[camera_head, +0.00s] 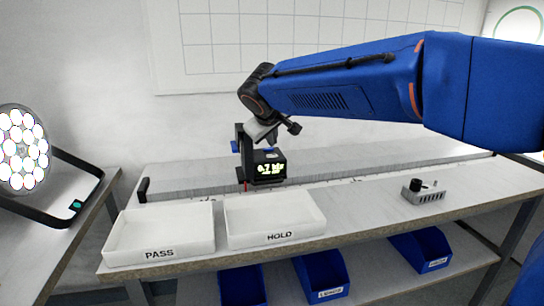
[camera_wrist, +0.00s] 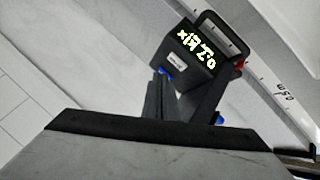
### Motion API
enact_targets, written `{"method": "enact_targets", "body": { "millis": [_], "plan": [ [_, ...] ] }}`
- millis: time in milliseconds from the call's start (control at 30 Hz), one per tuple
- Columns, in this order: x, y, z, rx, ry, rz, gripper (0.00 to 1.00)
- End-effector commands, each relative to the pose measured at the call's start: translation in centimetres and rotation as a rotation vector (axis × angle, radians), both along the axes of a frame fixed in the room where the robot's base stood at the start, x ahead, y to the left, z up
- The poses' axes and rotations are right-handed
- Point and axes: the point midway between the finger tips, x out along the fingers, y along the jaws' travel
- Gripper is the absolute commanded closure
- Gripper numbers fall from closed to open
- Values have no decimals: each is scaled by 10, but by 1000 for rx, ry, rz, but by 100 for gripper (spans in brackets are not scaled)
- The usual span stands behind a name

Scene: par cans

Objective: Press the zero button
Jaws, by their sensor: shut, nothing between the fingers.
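A black meter (camera_head: 268,169) with a lit yellow-green display stands on the rail behind the trays. In the wrist view the meter (camera_wrist: 188,70) shows at the top, its display reading about 0.7 klx. A small blue spot lies at its edge by my fingertips; I cannot tell whether it is the zero button, and no label for one is legible. My gripper (camera_wrist: 160,76) is shut and empty, its tips close to the meter's near edge. Whether they touch it is unclear. In the head view my wrist hangs just above the meter and the fingers are hard to make out.
White trays marked PASS (camera_head: 160,253) and HOLD (camera_head: 277,236) stand at the bench front. A grey box with a black knob (camera_head: 427,190) sits to the right. A par can (camera_head: 22,150) stands at the far left.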

Motion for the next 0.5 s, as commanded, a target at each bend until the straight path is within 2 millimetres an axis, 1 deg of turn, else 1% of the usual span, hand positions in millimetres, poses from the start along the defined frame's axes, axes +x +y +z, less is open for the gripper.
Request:
{"method": "enact_targets", "body": {
  "millis": [100,200,500],
  "plan": [
    [0,0,-8,-1,1,0,100],
    [0,0,-12,0,1,-1,100],
    [0,0,-14,0,0,0,100]
  ]
}}
